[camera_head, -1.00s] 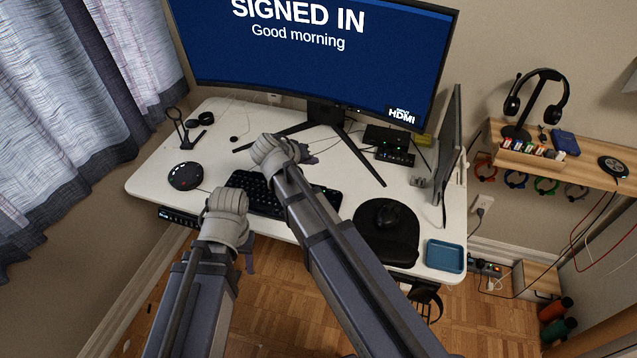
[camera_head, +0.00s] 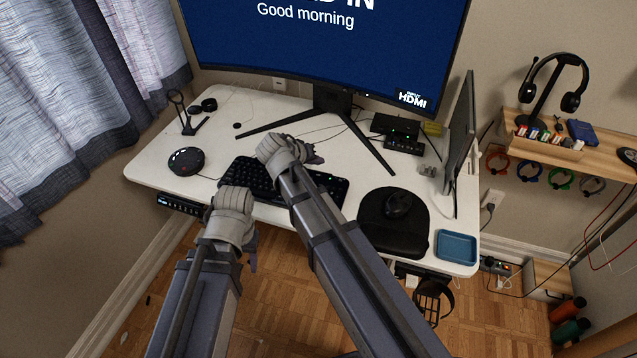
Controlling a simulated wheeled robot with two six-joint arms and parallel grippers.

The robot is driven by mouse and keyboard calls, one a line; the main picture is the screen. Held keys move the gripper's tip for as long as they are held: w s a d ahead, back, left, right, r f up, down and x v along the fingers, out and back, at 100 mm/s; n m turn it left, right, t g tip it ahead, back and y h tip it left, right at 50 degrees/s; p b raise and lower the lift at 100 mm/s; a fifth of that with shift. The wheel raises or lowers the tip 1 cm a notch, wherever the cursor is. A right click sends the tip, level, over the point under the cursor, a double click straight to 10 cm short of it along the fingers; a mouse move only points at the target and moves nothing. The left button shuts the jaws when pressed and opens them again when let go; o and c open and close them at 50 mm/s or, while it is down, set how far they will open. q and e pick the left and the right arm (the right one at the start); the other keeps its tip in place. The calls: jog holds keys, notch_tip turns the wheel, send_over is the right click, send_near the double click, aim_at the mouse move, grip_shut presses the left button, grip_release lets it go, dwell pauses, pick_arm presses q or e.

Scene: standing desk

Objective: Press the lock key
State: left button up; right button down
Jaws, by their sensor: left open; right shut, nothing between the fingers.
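The black keyboard (camera_head: 247,176) lies near the front middle of the white desk (camera_head: 222,122). No single lock key can be made out on it at this size. My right gripper (camera_head: 314,154) is shut and empty over the back right part of the keyboard. Its wrist and arm hide part of the keys, and I cannot tell whether its tips touch anything. My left gripper (camera_head: 251,248) is open and empty, low at the desk's front edge, just in front of the keyboard. The monitor (camera_head: 310,50) shows "Good morning" on blue, its top line cut off.
A mouse (camera_head: 398,204) on a black mat (camera_head: 390,235) and a blue tray (camera_head: 457,247) sit right of my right arm. A round black device (camera_head: 186,161) is left of the keyboard. The monitor's stand legs (camera_head: 374,152) spread behind the keyboard.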

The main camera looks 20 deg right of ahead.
aim_at(317, 179)
pick_arm(q)
jog(key=shift+f+b, duration=0.95)
jog(key=shift+f, duration=0.5)
pick_arm(e)
jog(key=shift+f, duration=1.45)
pick_arm(q)
jog(key=shift+f, duration=0.1)
pick_arm(e)
jog(key=shift+f, duration=0.1)
pick_arm(q)
jog(key=shift+f+b, duration=0.3)
jog(key=shift+b, duration=0.1)
pick_arm(e)
jog(key=shift+f, duration=0.3)
pick_arm(q)
jog(key=shift+f+b, duration=0.3)
pick_arm(e)
jog(key=shift+f, duration=0.3)
pick_arm(q)
jog(key=shift+r, duration=0.15)
pick_arm(e)
jog(key=shift+r, duration=0.1)
pick_arm(q)
jog(key=shift+r+p, duration=0.6)
jog(key=shift+p, duration=0.15)
pick_arm(e)
jog(key=shift+r, duration=0.65)
